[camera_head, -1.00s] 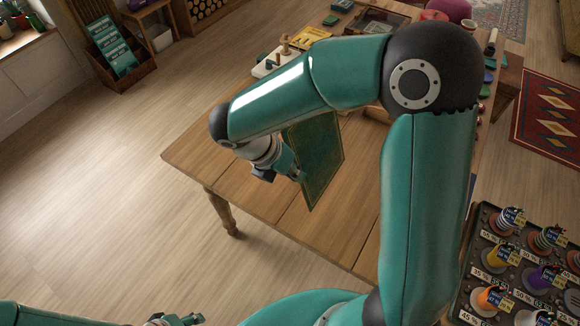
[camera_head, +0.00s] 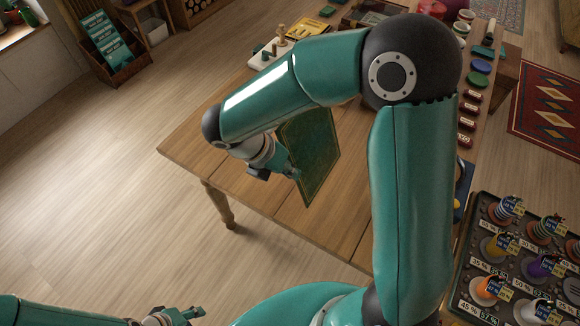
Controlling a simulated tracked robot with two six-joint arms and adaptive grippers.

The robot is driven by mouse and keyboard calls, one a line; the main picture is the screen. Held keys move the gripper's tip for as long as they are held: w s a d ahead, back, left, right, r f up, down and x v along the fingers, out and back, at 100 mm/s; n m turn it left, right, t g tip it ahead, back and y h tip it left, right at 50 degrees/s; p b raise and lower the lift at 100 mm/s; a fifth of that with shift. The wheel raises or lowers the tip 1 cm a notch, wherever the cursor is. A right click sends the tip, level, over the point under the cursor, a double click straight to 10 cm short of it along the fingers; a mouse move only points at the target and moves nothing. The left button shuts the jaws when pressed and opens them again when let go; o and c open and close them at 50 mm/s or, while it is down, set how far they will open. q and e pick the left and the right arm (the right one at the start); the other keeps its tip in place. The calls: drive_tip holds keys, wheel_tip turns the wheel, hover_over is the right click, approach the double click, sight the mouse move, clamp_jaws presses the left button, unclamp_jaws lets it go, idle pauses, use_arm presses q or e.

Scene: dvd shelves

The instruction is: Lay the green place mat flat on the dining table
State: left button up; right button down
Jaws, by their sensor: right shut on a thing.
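The green place mat (camera_head: 316,158) is stiff and tilted steeply, held above the wooden dining table (camera_head: 262,192). My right gripper (camera_head: 290,172) is shut on the mat's left side, near its lower left edge. My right arm hides part of the mat's top and much of the table's middle. My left gripper (camera_head: 185,316) is low at the bottom edge of the view, away from the table; its fingers look spread apart, with nothing between them.
The table's near left part is bare. A white board with pegs (camera_head: 268,52) and other items stand at its far end, and several round and oblong pieces line its right edge. A dark tray of colored spools (camera_head: 468,290) is at the lower right.

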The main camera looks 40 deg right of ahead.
drive_tip(key=shift+f+b, duration=1.15)
drive_tip(key=shift+f, duration=0.9)
drive_tip(key=shift+f, duration=0.25)
drive_tip(key=c, duration=1.2)
unclamp_jaws()
drive_tip(key=shift+c, duration=0.2)
drive_tip(key=v, duration=1.2)
